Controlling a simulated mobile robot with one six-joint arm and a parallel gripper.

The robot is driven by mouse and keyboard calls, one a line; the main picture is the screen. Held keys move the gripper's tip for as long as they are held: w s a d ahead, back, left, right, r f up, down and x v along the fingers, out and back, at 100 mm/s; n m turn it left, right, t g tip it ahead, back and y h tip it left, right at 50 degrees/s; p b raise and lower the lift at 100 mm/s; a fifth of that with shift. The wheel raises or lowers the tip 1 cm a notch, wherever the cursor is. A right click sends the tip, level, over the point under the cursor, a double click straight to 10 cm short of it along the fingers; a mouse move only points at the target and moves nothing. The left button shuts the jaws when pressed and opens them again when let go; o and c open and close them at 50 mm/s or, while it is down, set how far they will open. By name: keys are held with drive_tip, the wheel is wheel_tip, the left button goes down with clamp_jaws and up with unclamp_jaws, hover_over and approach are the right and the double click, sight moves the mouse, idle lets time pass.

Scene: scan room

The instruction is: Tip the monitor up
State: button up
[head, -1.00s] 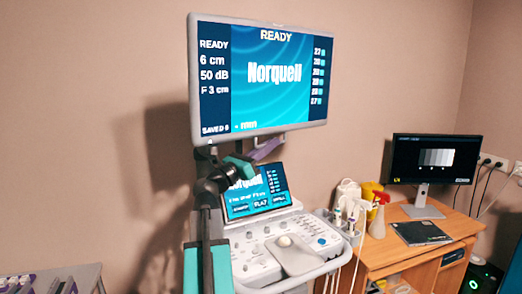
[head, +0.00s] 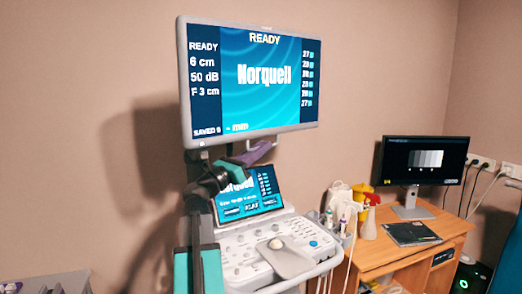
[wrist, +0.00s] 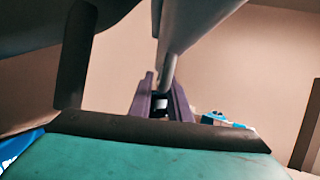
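The monitor (head: 265,75) is the large upper screen of the ultrasound machine. It stands nearly upright and shows "READY" and "Norquell". My gripper (head: 262,150) has purple fingers and is just under the monitor's lower edge. In the wrist view the two fingers of my gripper (wrist: 162,98) are apart, with a grey part (wrist: 180,45) under the monitor coming down between their tips. I cannot tell whether the fingers press on it. The grip point is partly hidden in the head view.
Below are a tilted touch screen (head: 248,196) and a control panel (head: 260,250), close under my arm. To the right, a wooden desk (head: 440,235) holds a second screen (head: 423,160), bottles and a dark folder (head: 411,233). The wall is behind the monitor.

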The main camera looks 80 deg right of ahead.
drive_tip(key=b+v, duration=0.3)
drive_tip(key=v, duration=1)
drive_tip(key=shift+b, duration=0.35)
drive_tip(key=shift+w, duration=0.1)
